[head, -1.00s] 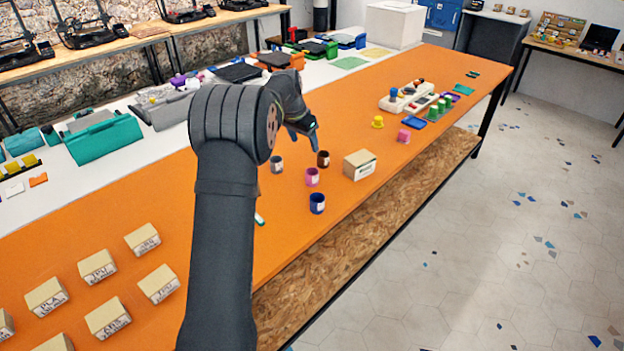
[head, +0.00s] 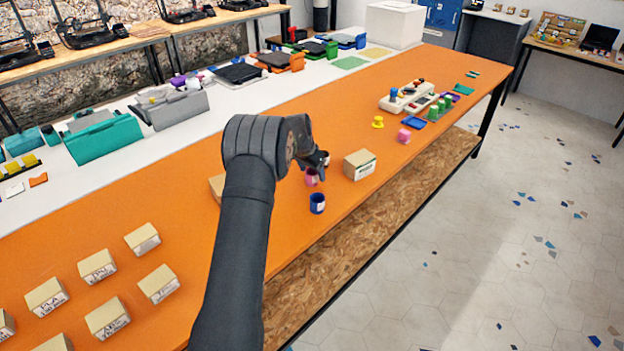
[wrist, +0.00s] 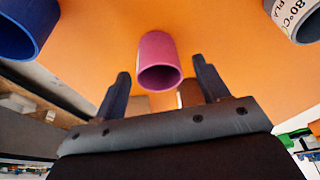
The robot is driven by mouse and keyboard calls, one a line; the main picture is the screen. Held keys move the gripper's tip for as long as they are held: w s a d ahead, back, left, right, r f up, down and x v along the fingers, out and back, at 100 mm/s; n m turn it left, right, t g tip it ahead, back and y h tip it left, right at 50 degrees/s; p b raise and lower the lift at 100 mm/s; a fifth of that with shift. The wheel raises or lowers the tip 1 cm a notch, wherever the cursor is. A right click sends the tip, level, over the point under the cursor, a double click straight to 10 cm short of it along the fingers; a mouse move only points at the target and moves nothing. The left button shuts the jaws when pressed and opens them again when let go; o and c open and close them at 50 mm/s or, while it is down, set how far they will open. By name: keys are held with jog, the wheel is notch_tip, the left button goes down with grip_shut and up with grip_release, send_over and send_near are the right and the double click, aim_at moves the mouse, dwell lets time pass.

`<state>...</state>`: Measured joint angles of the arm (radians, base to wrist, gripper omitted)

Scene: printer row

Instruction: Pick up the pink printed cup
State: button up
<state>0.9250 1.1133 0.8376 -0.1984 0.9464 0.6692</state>
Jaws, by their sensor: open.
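The pink printed cup (wrist: 158,62) stands on the orange table, its open mouth showing in the wrist view. In the head view the pink cup (head: 311,178) is partly hidden by my gripper (head: 318,170). In the wrist view my gripper (wrist: 160,85) is open, with one finger on each side below the cup in the picture. The cup shows beyond the fingertips, and nothing is held between them. Whether the fingers touch it cannot be told.
A blue cup (head: 317,203) stands near the pink cup, toward the table's front edge. A cardboard box (head: 360,165) stands to the right. A pink object (head: 403,136) lies farther right.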

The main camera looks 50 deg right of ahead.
jog(key=x, duration=0.2)
jog(key=shift+f, duration=0.35)
jog(key=shift+c, duration=0.5)
jog(key=c, duration=1)
jog(key=shift+o, duration=0.2)
jog(key=shift+r, duration=0.1)
